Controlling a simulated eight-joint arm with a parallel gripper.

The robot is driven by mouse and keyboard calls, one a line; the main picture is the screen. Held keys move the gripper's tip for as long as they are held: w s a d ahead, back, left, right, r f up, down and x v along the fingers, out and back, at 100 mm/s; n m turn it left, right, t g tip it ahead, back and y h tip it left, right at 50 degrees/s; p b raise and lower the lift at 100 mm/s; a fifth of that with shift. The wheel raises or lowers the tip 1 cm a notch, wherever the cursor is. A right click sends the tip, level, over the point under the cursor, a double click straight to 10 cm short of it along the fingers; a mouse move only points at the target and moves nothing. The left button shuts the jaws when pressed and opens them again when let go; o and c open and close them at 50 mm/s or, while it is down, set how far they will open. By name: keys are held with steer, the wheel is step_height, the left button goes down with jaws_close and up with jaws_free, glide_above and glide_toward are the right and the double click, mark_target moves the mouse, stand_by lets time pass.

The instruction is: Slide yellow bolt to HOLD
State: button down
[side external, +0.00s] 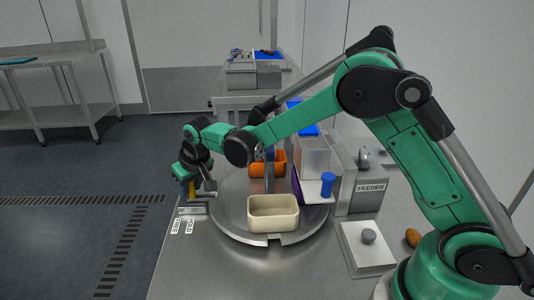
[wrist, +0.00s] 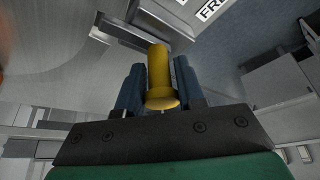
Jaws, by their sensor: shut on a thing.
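The yellow bolt (wrist: 159,72) stands between the blue fingers of my gripper (wrist: 157,82) in the wrist view, with its wide round end nearest the camera. My gripper is shut on it. In the side external view the bolt (side external: 191,190) shows as a small yellow piece under my gripper, at the left edge of the steel table. Below it is a metal bracket (side external: 193,209). The HOLD label (side external: 189,227) and the FREE label (side external: 176,226) lie side by side in front of the bracket, HOLD on the right. I cannot tell the bolt's exact place along its slide.
The feeder (side external: 367,188) is behind to the right. A grey button box (side external: 367,256) is at the front right. Floor lies open left of the table.

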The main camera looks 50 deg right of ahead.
steer(key=c, duration=0.7)
jaws_free()
steer(key=shift+s+d, duration=0.1)
steer(key=shift+d, duration=0.1)
steer(key=shift+v, duration=2.75)
steer(key=s+d+r+t, duration=0.1)
steer(key=s+d, duration=0.1)
steer(key=s, duration=0.4)
steer(key=s+d+r, duration=0.1)
steer(key=s+r, duration=0.1)
steer(key=s, duration=0.4)
steer(key=s+d+r+t, duration=0.1)
steer(key=s+d, duration=0.1)
steer(key=s, duration=0.4)
steer(key=shift+s+d+r+t, duration=0.15)
steer(key=shift+d+r+t, duration=0.15)
steer(key=shift+d, duration=0.05)
